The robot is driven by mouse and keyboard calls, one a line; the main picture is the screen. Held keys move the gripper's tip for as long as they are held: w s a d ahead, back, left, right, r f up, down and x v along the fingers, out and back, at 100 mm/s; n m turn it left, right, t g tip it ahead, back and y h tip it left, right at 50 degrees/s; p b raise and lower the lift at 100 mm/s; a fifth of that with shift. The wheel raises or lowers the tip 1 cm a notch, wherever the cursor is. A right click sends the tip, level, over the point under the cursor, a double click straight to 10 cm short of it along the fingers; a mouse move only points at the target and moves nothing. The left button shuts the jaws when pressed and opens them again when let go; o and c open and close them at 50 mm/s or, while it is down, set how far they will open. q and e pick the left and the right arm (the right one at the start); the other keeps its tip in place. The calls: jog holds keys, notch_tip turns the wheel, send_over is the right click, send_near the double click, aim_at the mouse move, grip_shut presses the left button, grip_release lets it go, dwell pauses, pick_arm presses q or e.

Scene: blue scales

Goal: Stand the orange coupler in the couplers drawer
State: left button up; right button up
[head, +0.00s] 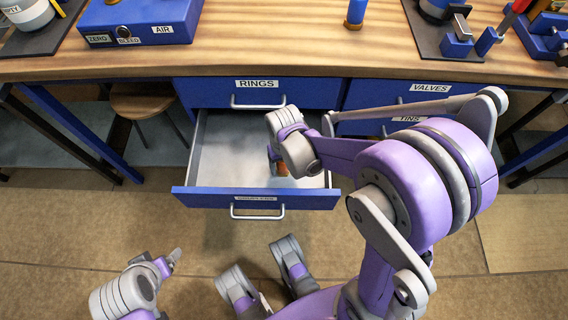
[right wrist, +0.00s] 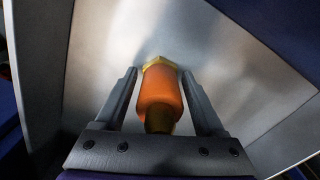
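The orange coupler (right wrist: 160,92) has an orange body and brass ends. In the right wrist view it is between the two fingers of my right gripper (right wrist: 160,73), with a narrow gap on each side. In the head view a bit of the coupler (head: 282,169) shows low inside the open couplers drawer (head: 255,198), partly hidden by my right wrist. It appears upright and close to the drawer floor; contact with the floor is unclear. My right gripper (head: 274,157) is inside the drawer. My left gripper (head: 172,260) is low at the left, outside the drawer; its fingers are unclear.
The rings drawer (head: 215,92) above and the valves drawer (head: 375,96) at the right are shut. The wooden bench top (head: 280,40) carries a blue case (head: 140,25) and a blue and orange part (head: 355,14). A stool (head: 142,103) stands under the bench. The drawer's left half is bare.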

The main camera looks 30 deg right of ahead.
jog(key=shift+o, duration=0.7)
jog(key=shift+r, duration=0.25)
notch_tip(320, 180, up, 12)
jog(key=p, duration=0.4)
jog(key=shift+s, duration=0.1)
jog(key=s+a+r+t, duration=0.1)
jog(key=s, duration=0.2)
jog(key=s+a+n+t, duration=0.1)
jog(key=s, duration=0.2)
jog(key=s+r+t, duration=0.1)
jog(key=s+t, duration=0.1)
jog(key=s, duration=0.2)
jog(key=shift+a+r+n, duration=0.35)
jog(key=shift+a+n, duration=0.05)
jog(key=shift+s+t, duration=0.4)
